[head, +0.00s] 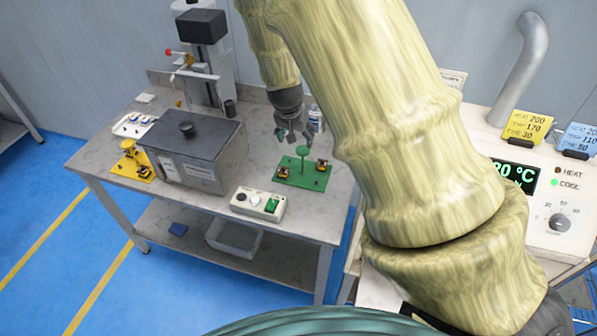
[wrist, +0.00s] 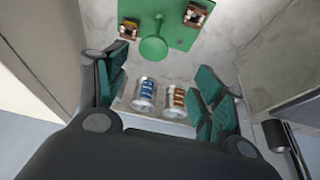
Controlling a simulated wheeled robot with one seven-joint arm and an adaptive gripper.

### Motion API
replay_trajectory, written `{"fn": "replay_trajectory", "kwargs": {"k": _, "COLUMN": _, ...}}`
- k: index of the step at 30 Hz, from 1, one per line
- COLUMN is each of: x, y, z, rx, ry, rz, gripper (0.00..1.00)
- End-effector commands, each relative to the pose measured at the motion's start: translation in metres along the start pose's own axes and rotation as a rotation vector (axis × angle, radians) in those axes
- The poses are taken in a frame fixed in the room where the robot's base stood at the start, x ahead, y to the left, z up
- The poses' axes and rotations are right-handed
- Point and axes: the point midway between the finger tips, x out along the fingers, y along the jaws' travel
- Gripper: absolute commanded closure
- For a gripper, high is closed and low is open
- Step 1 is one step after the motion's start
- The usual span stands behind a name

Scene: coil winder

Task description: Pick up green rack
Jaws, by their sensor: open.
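The green rack (head: 295,182) is a flat green plate with a central post topped by a round disc, lying on the grey bench near its right end. Two small brown-and-yellow coil-like parts sit on its plate. In the wrist view the rack (wrist: 176,38) shows at the top, with its disc ahead of the fingers. My gripper (head: 294,134) is above and behind the rack in the head view, apart from it. In the wrist view my gripper (wrist: 165,90) has its green-padded fingers spread wide, with nothing held between them.
A grey lidded box (head: 195,150) and a yellow rack (head: 132,163) are farther left. Two bottles, blue-labelled (wrist: 145,92) and brown-labelled (wrist: 176,98), stand near the fingers. A heater panel (head: 545,200) is at right.

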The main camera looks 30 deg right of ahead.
Motion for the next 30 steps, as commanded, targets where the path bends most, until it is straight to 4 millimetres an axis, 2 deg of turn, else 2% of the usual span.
{"fn": "replay_trajectory", "kwargs": {"k": 13, "x": 0.044, "y": 0.007, "z": -0.002, "rx": 0.008, "ry": -0.001, "rz": 0.004, "gripper": 0.32}}
{"fn": "replay_trajectory", "kwargs": {"k": 25, "x": 0.061, "y": 0.007, "z": 0.000, "rx": 0.006, "ry": -0.002, "rz": 0.003, "gripper": 0.32}}
{"fn": "replay_trajectory", "kwargs": {"k": 30, "x": 0.076, "y": 0.009, "z": 0.002, "rx": 0.005, "ry": -0.002, "rz": 0.003, "gripper": 0.32}}
